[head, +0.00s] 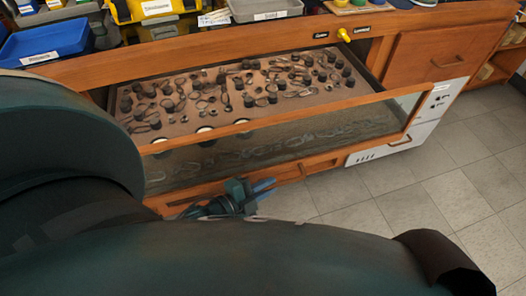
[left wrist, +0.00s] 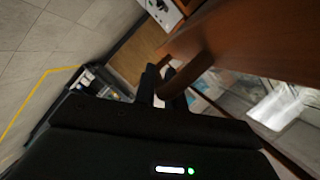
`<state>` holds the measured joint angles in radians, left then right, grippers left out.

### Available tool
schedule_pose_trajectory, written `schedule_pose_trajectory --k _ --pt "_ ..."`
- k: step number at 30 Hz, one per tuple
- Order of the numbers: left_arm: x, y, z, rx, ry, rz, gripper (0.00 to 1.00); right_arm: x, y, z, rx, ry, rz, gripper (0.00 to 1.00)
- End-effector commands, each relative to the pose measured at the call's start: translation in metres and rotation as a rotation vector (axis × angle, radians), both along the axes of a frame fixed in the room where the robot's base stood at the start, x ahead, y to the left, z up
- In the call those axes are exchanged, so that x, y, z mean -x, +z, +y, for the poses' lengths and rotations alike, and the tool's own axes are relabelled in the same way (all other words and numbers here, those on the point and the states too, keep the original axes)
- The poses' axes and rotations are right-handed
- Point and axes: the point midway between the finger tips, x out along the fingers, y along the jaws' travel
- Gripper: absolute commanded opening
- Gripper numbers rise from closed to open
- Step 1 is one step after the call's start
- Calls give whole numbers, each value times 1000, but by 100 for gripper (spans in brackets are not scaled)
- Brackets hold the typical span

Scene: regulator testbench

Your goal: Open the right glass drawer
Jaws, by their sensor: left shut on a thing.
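The glass drawer (head: 290,138) has a wooden frame and a clear front pane. It stands pulled out from the bench, with many small dark parts showing on its brown bottom. My left gripper (head: 258,190) is low at the drawer's front, partly hidden behind my own arm. In the left wrist view, my left gripper (left wrist: 165,84) is shut on a brown wooden handle (left wrist: 192,70), which is fixed to a wooden front (left wrist: 240,38) with glass beside it. My right gripper is not in view.
A closed wooden drawer (head: 440,52) and a white panel (head: 405,135) are to the right. The tiled floor (head: 440,200) in front is clear.

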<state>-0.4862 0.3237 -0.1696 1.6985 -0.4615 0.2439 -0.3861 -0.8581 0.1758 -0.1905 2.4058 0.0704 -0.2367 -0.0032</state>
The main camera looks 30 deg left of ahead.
Motion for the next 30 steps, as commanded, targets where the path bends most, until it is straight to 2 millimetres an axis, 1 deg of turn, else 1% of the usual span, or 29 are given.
schedule_pose_trajectory --k 6,12,13,20,21,30 --pt "2 0 -2 -1 -2 -2 0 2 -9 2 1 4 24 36" --pt "2 0 -2 -1 -2 -2 0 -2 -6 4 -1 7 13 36" --pt "2 0 -2 -1 -2 -2 13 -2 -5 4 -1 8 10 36" --pt "2 0 -2 -1 -1 -1 32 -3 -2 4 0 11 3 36" --pt "2 0 -2 -1 -1 -1 33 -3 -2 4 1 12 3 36" --pt "2 0 -2 -1 -1 -1 33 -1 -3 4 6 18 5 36"
